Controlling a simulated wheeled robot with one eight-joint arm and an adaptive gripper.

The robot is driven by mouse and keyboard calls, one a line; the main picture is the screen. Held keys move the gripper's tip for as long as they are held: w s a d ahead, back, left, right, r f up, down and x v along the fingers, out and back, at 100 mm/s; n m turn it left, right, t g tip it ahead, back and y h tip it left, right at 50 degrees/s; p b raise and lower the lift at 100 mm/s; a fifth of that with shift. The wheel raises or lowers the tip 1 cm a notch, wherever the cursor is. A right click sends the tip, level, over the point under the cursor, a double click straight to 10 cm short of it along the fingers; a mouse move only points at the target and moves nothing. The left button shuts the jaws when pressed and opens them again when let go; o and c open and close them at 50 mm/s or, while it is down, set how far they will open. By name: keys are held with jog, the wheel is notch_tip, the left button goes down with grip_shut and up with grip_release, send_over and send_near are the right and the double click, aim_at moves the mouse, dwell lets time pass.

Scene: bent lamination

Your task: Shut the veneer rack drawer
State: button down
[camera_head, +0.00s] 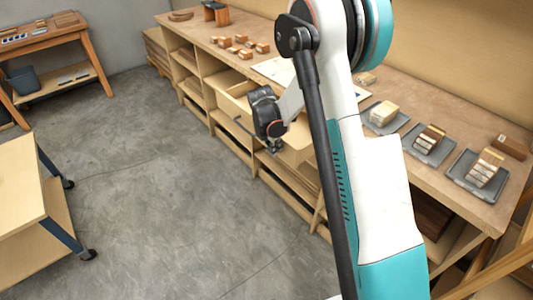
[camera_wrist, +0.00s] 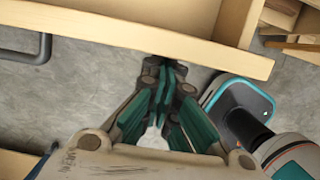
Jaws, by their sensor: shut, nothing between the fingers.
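The veneer rack drawer (camera_head: 232,107) is a light wood drawer pulled out from under the long workbench in the head view. My arm hides part of it. Its front board (camera_wrist: 110,30) crosses the top of the wrist view, with the open inside beyond it. A grey bar handle (camera_wrist: 40,52) stands off the front at the left of the wrist view. My gripper (camera_head: 275,147) is shut and empty, at the outer side of the drawer front. In the wrist view its fingertips (camera_wrist: 168,68) are at the front board's edge, right of the handle; I cannot tell whether they touch.
The workbench (camera_head: 440,185) carries several grey trays with wood blocks (camera_head: 428,140) at the right and small blocks (camera_head: 240,40) farther back. A wheeled cart (camera_head: 25,195) stands at the left. The concrete floor (camera_head: 165,190) between is clear.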

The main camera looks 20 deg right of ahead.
send_over(302, 143)
dwell(0.5)
